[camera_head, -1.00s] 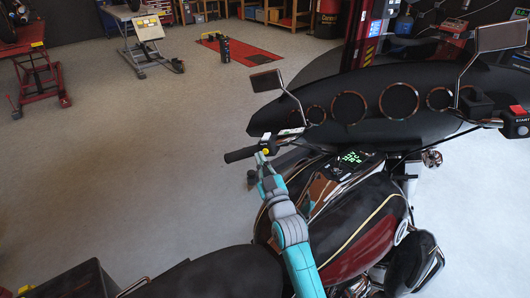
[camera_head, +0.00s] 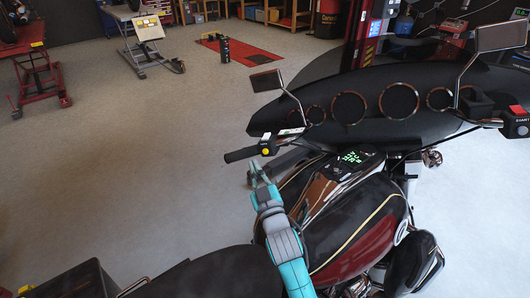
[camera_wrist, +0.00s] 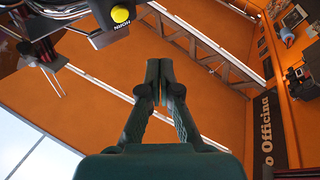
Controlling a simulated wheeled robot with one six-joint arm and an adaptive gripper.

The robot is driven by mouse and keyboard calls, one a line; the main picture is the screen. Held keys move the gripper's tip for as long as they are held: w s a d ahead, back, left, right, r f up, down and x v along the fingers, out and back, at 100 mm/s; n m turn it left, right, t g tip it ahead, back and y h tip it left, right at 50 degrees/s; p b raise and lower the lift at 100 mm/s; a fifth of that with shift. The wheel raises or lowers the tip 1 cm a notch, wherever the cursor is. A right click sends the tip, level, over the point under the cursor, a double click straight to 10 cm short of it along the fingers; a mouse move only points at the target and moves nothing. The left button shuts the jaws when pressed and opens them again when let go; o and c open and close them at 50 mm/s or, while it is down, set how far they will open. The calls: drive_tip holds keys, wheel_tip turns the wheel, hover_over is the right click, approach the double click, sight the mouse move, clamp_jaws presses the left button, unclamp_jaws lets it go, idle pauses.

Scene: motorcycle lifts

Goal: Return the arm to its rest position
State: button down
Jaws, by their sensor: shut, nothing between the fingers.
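My gripper (camera_head: 262,172) is at the end of my teal and grey arm, beside the left side of the motorcycle's tank (camera_head: 345,222) and a little below the left handlebar grip (camera_head: 241,154). In the wrist view my gripper (camera_wrist: 166,65) points upward, its two dark fingers together with nothing between them. A yellow horn button (camera_head: 265,151) sits on the left handlebar control box, apart from the fingertips. The button also shows in the wrist view (camera_wrist: 120,14), above and left of the fingers.
The motorcycle's black fairing (camera_head: 390,100) and left mirror (camera_head: 265,81) stand ahead. The black seat (camera_head: 215,275) is nearby. The grey floor to the left is open, with a red lift (camera_head: 38,80) and a red floor plate (camera_head: 240,55) farther back.

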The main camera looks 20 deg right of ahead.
drive_tip(key=s+f+g, duration=0.1)
drive_tip(key=s+f, duration=0.4)
drive_tip(key=s, duration=0.4)
drive_tip(key=s+f+m+g, duration=0.1)
drive_tip(key=s+f, duration=0.4)
drive_tip(key=s, duration=0.4)
drive_tip(key=s+f+g, duration=0.1)
drive_tip(key=s+f, duration=0.4)
drive_tip(key=s, duration=0.4)
drive_tip(key=s+d+r+m+g, duration=0.1)
drive_tip(key=s+r+m+g, duration=0.1)
drive_tip(key=s, duration=2.2)
drive_tip(key=shift+s+r+m+g, duration=0.35)
drive_tip(key=shift+r+g, duration=0.25)
drive_tip(key=shift+r, duration=0.1)
drive_tip(key=c, duration=1.9)
unclamp_jaws()
